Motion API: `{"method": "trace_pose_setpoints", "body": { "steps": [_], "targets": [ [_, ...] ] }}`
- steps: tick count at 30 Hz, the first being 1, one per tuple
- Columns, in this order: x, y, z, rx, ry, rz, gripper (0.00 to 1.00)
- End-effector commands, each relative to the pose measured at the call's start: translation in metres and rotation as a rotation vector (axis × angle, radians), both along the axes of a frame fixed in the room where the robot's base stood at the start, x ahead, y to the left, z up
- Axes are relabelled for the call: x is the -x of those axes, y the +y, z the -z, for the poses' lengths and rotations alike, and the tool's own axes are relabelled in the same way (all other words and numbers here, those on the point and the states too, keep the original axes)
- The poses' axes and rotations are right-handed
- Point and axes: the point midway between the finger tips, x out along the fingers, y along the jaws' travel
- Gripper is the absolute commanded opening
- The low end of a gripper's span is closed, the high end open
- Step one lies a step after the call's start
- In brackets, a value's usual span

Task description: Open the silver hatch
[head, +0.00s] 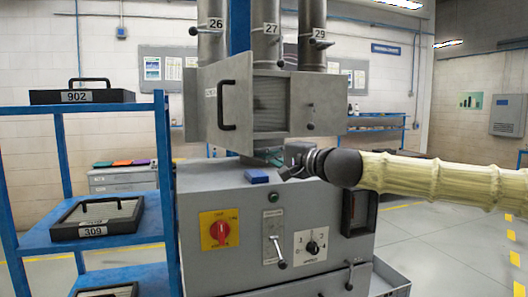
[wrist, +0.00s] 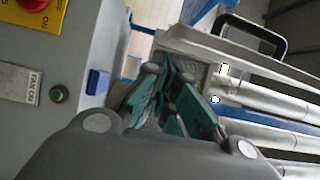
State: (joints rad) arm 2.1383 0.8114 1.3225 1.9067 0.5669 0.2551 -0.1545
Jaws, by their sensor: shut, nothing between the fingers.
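The silver hatch (head: 212,92) is a grey metal door with a black bar handle (head: 228,105), on a metal box under the vertical pipes. It stands swung out to the left, and the box's inside (head: 270,105) shows to its right. My gripper (head: 275,157) is just below the box, above the grey cabinet top, and is partly hidden in the head view. In the wrist view my gripper's teal fingers (wrist: 175,98) are shut and empty. The black handle also shows there (wrist: 268,35), apart from the fingers. I cannot tell whether the fingers touch the box.
The grey cabinet (head: 245,210) carries a red rotary switch (head: 220,231), a lever (head: 277,250) and a small blue block (head: 256,176) on top. A blue shelf (head: 95,240) with black-framed panels (head: 97,217) stands at left. The floor at right is clear.

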Motion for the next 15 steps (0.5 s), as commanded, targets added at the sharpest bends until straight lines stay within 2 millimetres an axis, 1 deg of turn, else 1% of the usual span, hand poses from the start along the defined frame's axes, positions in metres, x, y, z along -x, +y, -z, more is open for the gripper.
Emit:
{"method": "trace_pose_setpoints", "body": {
  "steps": [6, 15],
  "targets": [
    [0.0039, 0.0067, 0.0003, -0.001, 0.001, 0.0, 0.0],
    [0.0042, 0.0067, 0.0005, 0.0, 0.0, 0.001, 0.0]
  ]
}}
